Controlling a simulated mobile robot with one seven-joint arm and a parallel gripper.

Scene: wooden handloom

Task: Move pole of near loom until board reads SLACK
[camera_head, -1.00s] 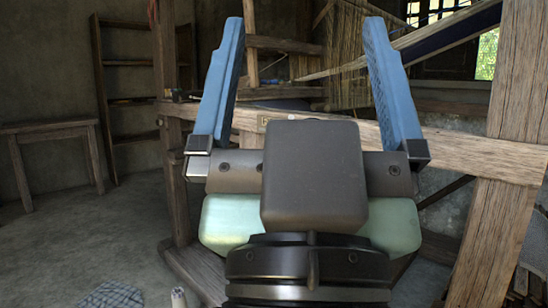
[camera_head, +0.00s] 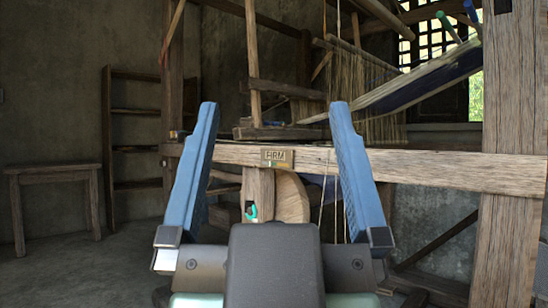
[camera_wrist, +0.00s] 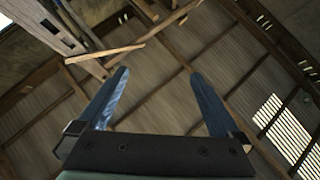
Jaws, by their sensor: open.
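The near loom's front beam (camera_head: 410,165) runs across the middle of the head view. A small board (camera_head: 276,155) on it reads FIRM. A thin upright wooden pole (camera_head: 253,65) stands behind the beam, above the board; I cannot tell whether it is the task's pole. A wooden post (camera_head: 259,190) and a rounded wooden piece (camera_head: 291,199) sit below the board, with a small teal part (camera_head: 252,211) on the post. My gripper (camera_head: 272,105) is open and empty in front of the loom, its blue fingers on either side of the board in the picture. They also show in the wrist view (camera_wrist: 160,74).
Warp threads (camera_head: 375,95) and a dark cloth (camera_head: 425,85) are at the back right. A thick post (camera_head: 514,130) stands at right. A small table (camera_head: 55,172) and a shelf (camera_head: 135,150) stand at left, with open floor beside them. The wrist view faces the roof (camera_wrist: 160,110).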

